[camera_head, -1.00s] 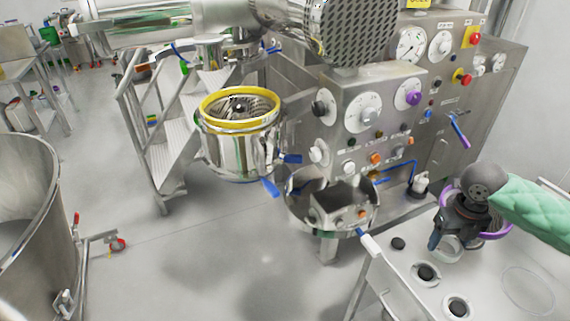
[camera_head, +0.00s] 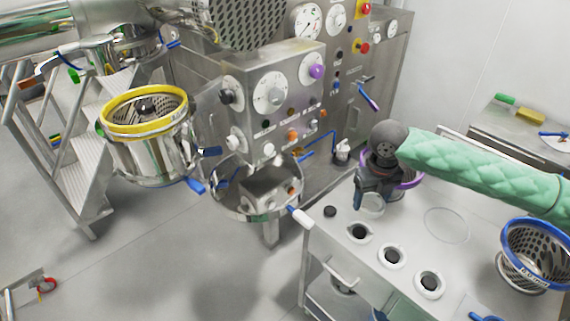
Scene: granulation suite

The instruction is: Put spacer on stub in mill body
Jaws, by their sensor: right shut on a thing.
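The mill body (camera_head: 160,158) is a shiny steel drum with a yellow top ring, open upward at the left. Inside it is a perforated screen, and a dark stub (camera_head: 147,106) shows at its middle. My right gripper (camera_head: 368,200) comes from the right in a green quilted sleeve. It points down over the steel table, shut on a pale ring-like piece that looks like the spacer (camera_head: 371,208), partly hidden by the fingers. The mill body is well to the left of it. My left gripper is not in view.
On the table (camera_head: 448,257) are a bare black peg (camera_head: 330,211) and white rings with dark centres (camera_head: 392,256). A purple ring (camera_head: 409,176) lies behind my gripper, and a blue-rimmed screen (camera_head: 535,250) stands at right. A control cabinet (camera_head: 272,130) stands between table and mill body.

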